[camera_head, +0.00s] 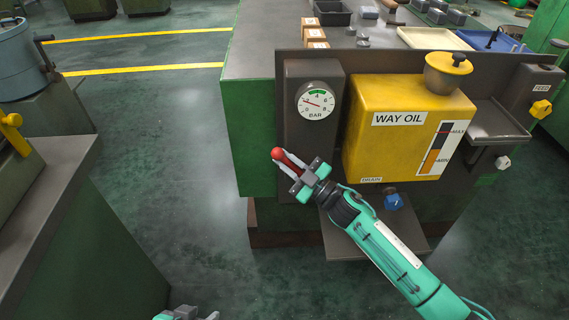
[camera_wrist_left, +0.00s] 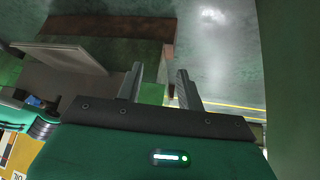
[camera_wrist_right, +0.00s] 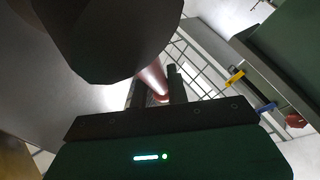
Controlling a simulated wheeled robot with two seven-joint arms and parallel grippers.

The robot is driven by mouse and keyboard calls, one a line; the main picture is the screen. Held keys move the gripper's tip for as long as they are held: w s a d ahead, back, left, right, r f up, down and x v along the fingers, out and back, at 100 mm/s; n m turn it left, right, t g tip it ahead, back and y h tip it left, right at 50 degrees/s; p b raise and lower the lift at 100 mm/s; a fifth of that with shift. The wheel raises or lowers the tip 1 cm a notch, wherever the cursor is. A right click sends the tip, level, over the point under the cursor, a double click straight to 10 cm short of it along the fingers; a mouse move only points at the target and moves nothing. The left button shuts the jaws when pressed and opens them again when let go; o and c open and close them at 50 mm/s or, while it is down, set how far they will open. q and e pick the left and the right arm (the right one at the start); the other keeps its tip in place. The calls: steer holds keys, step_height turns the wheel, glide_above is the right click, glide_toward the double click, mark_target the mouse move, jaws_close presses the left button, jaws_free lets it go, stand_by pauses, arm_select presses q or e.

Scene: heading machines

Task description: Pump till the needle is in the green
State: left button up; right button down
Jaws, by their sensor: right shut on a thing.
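The round white gauge (camera_head: 316,101) marked BAR is on a dark panel left of the yellow WAY OIL tank (camera_head: 408,130). Its green band is at the top of the dial. The thin needle points left and a little up, outside the green. My right gripper (camera_head: 292,174) is shut on the red pump handle (camera_head: 277,154), below and left of the gauge. The handle's rounded end sticks out past the fingers; the red handle also shows in the right wrist view (camera_wrist_right: 152,82). My left gripper (camera_head: 187,314) is low at the bottom edge, open and empty in the left wrist view (camera_wrist_left: 160,80).
A blue drain knob (camera_head: 393,202) is under the tank, near my right arm. A yellow FEED knob (camera_head: 541,109) is at far right. Bins and trays (camera_head: 435,39) stand on the bench behind. Open green floor (camera_head: 160,160) lies left of the machine.

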arm_select(q)
steer(key=shift+w+d+f, duration=0.1)
steer(key=shift+w+f, duration=0.05)
steer(key=c, duration=0.7)
steer(key=w+d+f+g+h, duration=0.1)
steer(key=w+d+f+h, duration=0.1)
steer(key=w+d+f+g+h, duration=0.1)
steer(key=w+d+f+h, duration=0.1)
steer(key=w, duration=0.1)
steer(key=shift+d+f+n, duration=0.25)
steer(key=shift+n, duration=0.05)
jaws_close()
steer(key=w+d+n+g+h, duration=0.1)
steer(key=w+d+g+h, duration=0.15)
steer(key=w+h, duration=0.35)
steer(key=w+a+r+n+h, duration=0.2)
steer(key=w+a+r+h, duration=0.15)
steer(key=w+r, duration=0.55)
steer(key=w+a+r+n+h, duration=0.1)
steer(key=w+a+r+h, duration=0.3)
steer(key=w+r, duration=0.45)
steer(key=w+d+r+h, duration=0.1)
steer(key=d+r, duration=0.3)
steer(key=d, duration=1)
steer(key=shift+w+t, duration=0.45)
steer(key=shift+w, duration=0.25)
